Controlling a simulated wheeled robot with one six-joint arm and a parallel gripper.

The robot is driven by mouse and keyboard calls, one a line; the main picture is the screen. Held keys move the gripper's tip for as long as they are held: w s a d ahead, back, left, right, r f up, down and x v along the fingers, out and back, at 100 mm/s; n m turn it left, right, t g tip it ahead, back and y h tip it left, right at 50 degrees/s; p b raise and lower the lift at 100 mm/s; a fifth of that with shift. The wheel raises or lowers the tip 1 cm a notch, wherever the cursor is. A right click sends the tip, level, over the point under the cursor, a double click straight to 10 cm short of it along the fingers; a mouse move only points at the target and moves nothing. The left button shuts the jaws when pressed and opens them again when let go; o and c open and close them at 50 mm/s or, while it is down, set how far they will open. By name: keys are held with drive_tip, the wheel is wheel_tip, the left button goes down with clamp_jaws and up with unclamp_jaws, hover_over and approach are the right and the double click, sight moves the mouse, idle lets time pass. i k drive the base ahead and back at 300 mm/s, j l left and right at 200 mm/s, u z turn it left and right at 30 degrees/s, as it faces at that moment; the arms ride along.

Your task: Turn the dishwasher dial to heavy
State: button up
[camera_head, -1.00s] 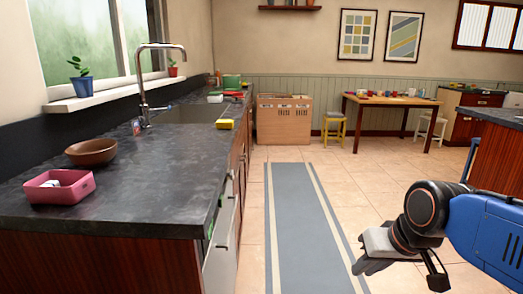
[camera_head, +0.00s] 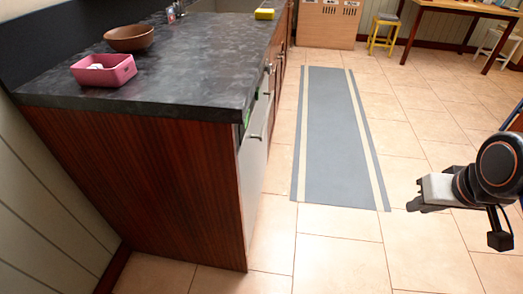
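The dishwasher (camera_head: 252,165) is set into the right side of the counter, and I see its light front panel at a steep angle. A handle shows near its top edge. Its dial is not visible from here. My gripper (camera_head: 412,205) is at the right of the view, above the tiled floor and well apart from the dishwasher. It points left, and I cannot make out whether its fingers are open or shut.
The dark countertop (camera_head: 190,60) carries a pink bin (camera_head: 104,71), a brown bowl (camera_head: 130,38) and a yellow sponge (camera_head: 265,13). A blue-grey runner (camera_head: 335,130) lies on the floor. The tiles in front of the dishwasher are clear. A yellow stool (camera_head: 384,35) stands at the back.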

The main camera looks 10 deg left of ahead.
sight(269, 69)
drive_tip(key=i+l+u, duration=0.5)
drive_tip(key=u, duration=0.25)
drive_tip(key=i+l+u, duration=0.15)
drive_tip(key=l+u, duration=0.6)
drive_tip(key=i+l, duration=0.05)
drive_tip(key=l, duration=0.1)
